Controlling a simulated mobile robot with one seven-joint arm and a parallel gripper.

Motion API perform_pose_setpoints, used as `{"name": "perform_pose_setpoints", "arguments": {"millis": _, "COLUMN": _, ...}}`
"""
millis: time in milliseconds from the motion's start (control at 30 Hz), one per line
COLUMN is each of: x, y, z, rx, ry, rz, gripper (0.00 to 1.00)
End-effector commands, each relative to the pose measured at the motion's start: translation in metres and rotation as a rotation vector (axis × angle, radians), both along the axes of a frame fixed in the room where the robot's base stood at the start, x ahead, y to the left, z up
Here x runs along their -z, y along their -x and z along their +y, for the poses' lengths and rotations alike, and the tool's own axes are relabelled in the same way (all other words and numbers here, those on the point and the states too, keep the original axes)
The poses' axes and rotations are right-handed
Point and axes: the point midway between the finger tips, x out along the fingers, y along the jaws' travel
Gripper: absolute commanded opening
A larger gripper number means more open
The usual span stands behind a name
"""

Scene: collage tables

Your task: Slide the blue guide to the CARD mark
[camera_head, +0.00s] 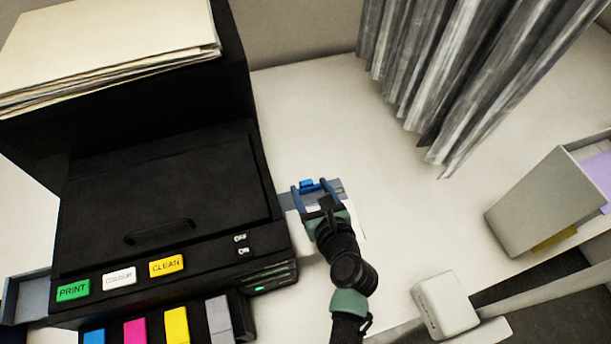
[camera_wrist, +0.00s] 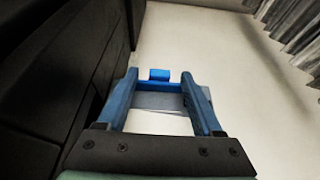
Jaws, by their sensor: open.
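The small blue guide (camera_head: 306,184) sits on a grey-blue side tray (camera_head: 339,186) at the right side of the black printer. In the wrist view the guide (camera_wrist: 159,74) shows just beyond and between the fingertips, with the tray (camera_wrist: 152,101) below it. My gripper (camera_head: 310,190) has blue fingers, spread apart with a gap between them; it also shows in the wrist view (camera_wrist: 160,80). I cannot tell whether a finger touches the guide. A white sheet (camera_wrist: 157,123) lies between the fingers. No CARD mark is readable; my gripper covers part of the tray.
The black printer (camera_head: 160,195) with green, white and yellow buttons stands close to the left of my gripper. A grey curtain (camera_head: 440,70) hangs at the upper right. A grey bin (camera_head: 540,205) and a small white box (camera_head: 444,304) are at right. The white tabletop (camera_head: 400,200) between is mostly clear.

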Motion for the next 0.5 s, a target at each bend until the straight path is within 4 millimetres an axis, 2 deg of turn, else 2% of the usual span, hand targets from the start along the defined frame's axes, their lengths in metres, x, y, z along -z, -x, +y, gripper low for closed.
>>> {"name": "perform_pose_setpoints", "arguments": {"millis": 200, "x": 0.011, "y": -0.027, "z": 0.009, "rx": -0.001, "ry": 0.000, "rz": -0.001, "gripper": 0.68}}
{"name": "perform_pose_setpoints", "arguments": {"millis": 500, "x": 0.016, "y": -0.038, "z": 0.013, "rx": -0.001, "ry": 0.001, "rz": 0.000, "gripper": 0.68}}
